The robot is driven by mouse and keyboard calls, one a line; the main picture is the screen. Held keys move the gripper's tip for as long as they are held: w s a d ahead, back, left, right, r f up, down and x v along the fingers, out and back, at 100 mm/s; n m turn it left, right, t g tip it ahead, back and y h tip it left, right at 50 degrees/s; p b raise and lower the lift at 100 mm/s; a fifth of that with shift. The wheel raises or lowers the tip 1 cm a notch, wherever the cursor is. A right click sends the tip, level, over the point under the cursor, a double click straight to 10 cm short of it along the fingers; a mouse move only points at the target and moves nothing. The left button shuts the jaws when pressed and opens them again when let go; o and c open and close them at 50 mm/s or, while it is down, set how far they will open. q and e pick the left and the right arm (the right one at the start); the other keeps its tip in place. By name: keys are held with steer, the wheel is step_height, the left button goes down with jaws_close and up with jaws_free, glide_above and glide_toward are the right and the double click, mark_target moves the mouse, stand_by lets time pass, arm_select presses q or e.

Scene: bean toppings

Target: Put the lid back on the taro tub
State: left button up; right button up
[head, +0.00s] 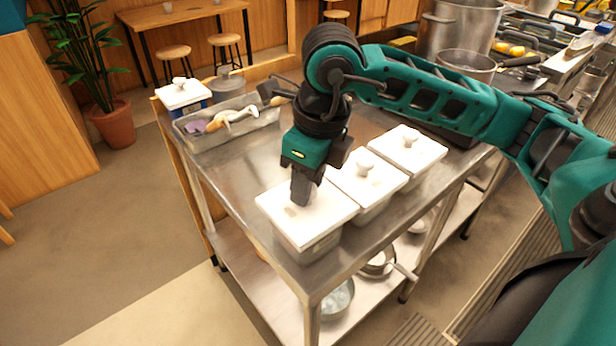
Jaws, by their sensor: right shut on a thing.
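Three tubs with white lids stand in a row along the front of the steel table: a front-left tub (318,248), a middle tub (373,212) and a right tub (425,178). No label shows, so I cannot tell which one is the taro tub. My right gripper (300,198) points down at the middle of the front-left lid (330,205) and is shut on its knob, which the fingers hide. That lid lies on or very close over its tub; I cannot tell if it is fully seated. The other two lids show their knobs. My left gripper is out of view.
A grey tray (205,138) with scoops stands at the table's back left, beside a blue container with a white lid (183,93). Large pots (458,30) stand at the back right. The steel table (240,180) is bare left of the tubs. Pans sit on the lower shelf.

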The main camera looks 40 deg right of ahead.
stand_by(0.5)
steer(key=shift+f, duration=0.1)
stand_by(0.7)
steer(key=shift+f+b, duration=0.25)
steer(key=shift+b, duration=0.55)
stand_by(0.6)
steer(key=shift+f+b, duration=0.1)
steer(key=shift+b, duration=0.2)
stand_by(0.8)
steer(key=o, duration=1.1)
steer(key=shift+o, duration=0.5)
steer(key=o, duration=0.5)
steer(key=shift+o, duration=0.2)
